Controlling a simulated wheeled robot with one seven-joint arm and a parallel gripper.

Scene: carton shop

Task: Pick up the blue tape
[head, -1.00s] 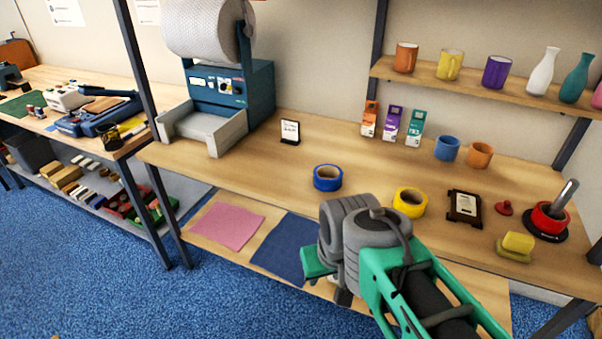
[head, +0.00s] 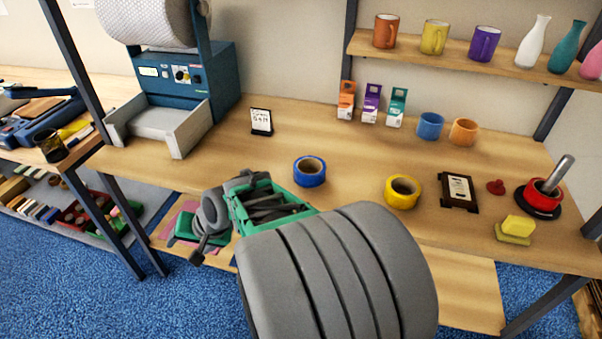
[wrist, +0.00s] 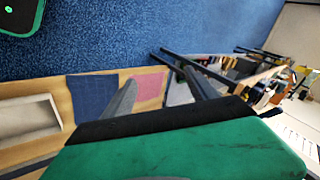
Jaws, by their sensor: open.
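The blue tape (head: 309,173) is a roll lying flat on the wooden tabletop (head: 345,205), near its front edge. It is clear of other things and does not show in the wrist view. My gripper (head: 188,236) is left of the tape and nearer the camera, in front of the table's front edge and apart from the tape. In the head view its fingers are hard to make out. In the wrist view my gripper (wrist: 160,78) is open, with its two grey fingers spread and nothing between them.
A yellow tape roll (head: 402,191) lies right of the blue one, then a framed card (head: 459,191). A small sign (head: 261,121) stands behind left. Cartons (head: 371,104) and a blue mug (head: 430,125) stand at the back. The lower shelf holds a pink sheet (wrist: 148,88).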

